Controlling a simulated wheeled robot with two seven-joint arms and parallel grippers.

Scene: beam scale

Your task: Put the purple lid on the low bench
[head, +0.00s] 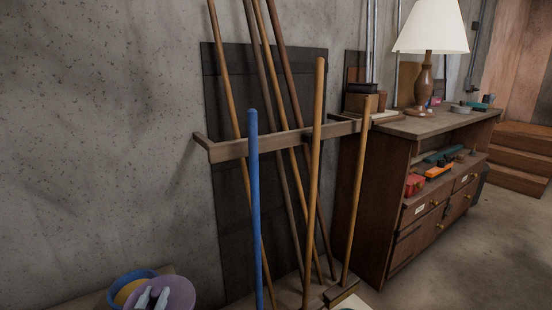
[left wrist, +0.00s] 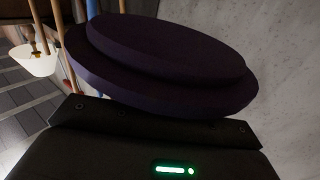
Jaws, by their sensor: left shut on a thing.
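The purple lid (head: 178,294) is at the bottom left of the head view, cut off by the lower edge. My left gripper (head: 152,296) is shut on it, with the pale fingertips showing over the lid. In the left wrist view the lid (left wrist: 160,50) fills the upper middle as a dark stepped disc, just beyond my gripper body. A brown flat top (head: 88,300) shows at the bottom left, behind the lid; it looks like the low bench, mostly out of view. My right gripper is not in view.
A blue round container (head: 122,280) with a yellow inside stands next to the lid, partly hidden by it. A wooden rack (head: 230,149) holds several poles, including a blue one (head: 254,200). A wooden cabinet (head: 385,180) with a lamp (head: 430,40) stands at right.

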